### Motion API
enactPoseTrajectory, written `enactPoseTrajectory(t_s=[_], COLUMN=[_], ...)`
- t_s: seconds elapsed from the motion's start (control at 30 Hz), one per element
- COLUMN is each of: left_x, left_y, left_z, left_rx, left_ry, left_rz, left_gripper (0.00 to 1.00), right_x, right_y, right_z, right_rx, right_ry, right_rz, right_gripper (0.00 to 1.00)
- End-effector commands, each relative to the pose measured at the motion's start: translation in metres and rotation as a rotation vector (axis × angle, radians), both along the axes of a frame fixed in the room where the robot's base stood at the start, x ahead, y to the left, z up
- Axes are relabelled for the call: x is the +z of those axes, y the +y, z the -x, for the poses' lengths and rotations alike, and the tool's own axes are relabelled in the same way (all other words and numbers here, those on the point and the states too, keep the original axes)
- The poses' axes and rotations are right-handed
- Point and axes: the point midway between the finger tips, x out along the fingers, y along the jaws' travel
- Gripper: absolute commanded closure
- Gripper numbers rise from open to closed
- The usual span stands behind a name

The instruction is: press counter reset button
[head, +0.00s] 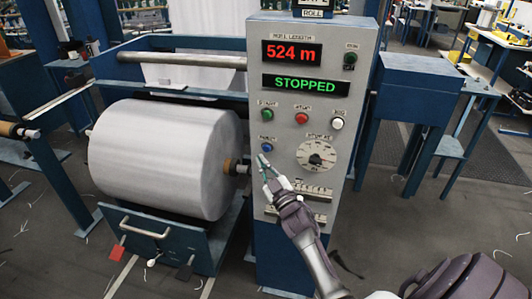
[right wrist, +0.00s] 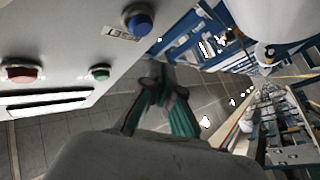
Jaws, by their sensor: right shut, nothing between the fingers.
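The blue button (head: 267,147), with a small label above it that seems to read RESET, is on the lower left of the grey control panel (head: 345,85). It also shows at the top of the right wrist view (right wrist: 139,20), standing out from the panel. My right gripper (head: 262,160) is shut and empty, its tips just below and slightly left of the blue button in the head view. In the right wrist view, the fingers (right wrist: 160,88) appear apart from the button. I cannot tell the exact gap to the panel. My left gripper is not in view.
The panel also has a green button (head: 268,115), a red button (head: 302,118), a white button (head: 337,123) and a dial (head: 316,154). Its displays read 524 m (head: 291,53) and STOPPED (head: 304,83). A large white fabric roll (head: 165,160) stands left of the panel.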

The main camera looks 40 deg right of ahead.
Motion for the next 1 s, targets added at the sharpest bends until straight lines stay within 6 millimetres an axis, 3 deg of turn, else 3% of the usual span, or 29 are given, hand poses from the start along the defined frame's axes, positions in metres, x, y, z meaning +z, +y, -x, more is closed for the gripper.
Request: enactPoseTrajectory(t_s=[0.3, 1.0], left_x=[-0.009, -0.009], left_y=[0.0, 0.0], left_z=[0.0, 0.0], left_rx=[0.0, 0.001], left_ry=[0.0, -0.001], left_rz=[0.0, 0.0], left_gripper=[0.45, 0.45], right_x=[-0.001, 0.0], right_y=[-0.019, -0.02], right_z=[-0.017, -0.017], right_rx=[0.0, 0.0], right_ry=[0.0, 0.001], right_rz=[-0.001, -0.001], right_gripper=[1.0, 1.0])
